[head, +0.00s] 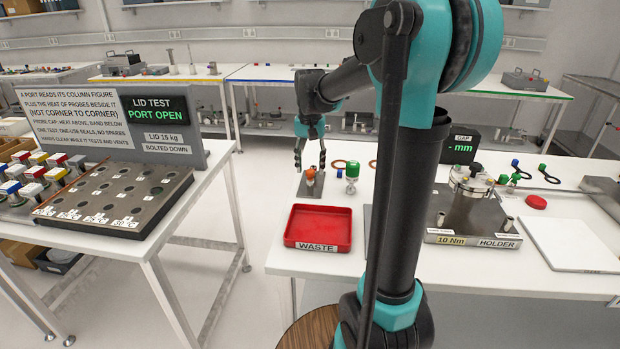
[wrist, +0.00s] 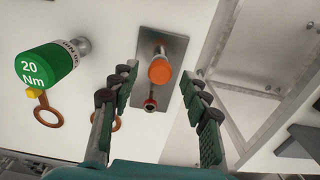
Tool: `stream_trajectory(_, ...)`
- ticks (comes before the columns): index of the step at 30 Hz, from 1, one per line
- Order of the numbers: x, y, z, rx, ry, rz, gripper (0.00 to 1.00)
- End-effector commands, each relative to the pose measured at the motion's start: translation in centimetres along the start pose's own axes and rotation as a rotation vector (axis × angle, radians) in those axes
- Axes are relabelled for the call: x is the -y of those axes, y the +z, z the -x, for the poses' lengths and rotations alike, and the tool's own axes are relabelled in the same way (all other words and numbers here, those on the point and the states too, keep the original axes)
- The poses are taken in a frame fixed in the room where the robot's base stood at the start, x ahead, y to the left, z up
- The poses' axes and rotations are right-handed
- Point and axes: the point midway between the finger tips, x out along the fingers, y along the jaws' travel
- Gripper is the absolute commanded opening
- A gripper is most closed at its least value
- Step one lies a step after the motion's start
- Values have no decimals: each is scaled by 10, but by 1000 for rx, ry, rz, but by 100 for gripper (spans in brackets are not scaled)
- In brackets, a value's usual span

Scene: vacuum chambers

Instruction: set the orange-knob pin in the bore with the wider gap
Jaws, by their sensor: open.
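The orange-knob pin (head: 310,174) stands on a small steel plate (head: 304,188) behind the red tray. In the wrist view its orange knob (wrist: 160,70) shows between my fingers, with a metal shaft behind it. A small red-ringed post or hole (wrist: 150,104) is on the same plate, nearer my gripper. My gripper (head: 311,160) is open above the pin, its fingers (wrist: 160,76) on either side of the knob and apart from it. A display marked GAP (head: 459,148) reads "- mm". I cannot tell which bore has the wider gap.
A green 20 Nm tool (wrist: 45,72) stands just right of the plate in the head view. A red WASTE tray (head: 318,228) is in front. A 10 Nm holder (head: 470,215) with a lidded flange is at right. Copper-coloured rings lie nearby.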

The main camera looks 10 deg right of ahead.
Motion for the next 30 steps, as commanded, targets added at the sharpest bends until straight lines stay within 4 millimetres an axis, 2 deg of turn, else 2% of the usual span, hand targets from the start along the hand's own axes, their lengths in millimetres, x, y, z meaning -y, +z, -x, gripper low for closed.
stream_trajectory(3, 0, 0, -11, 0, 0, 0, 47)
stream_trajectory(9, 0, 0, -19, 0, 0, 0, 47)
stream_trajectory(30, 0, 0, -20, 0, 0, 0, 47)
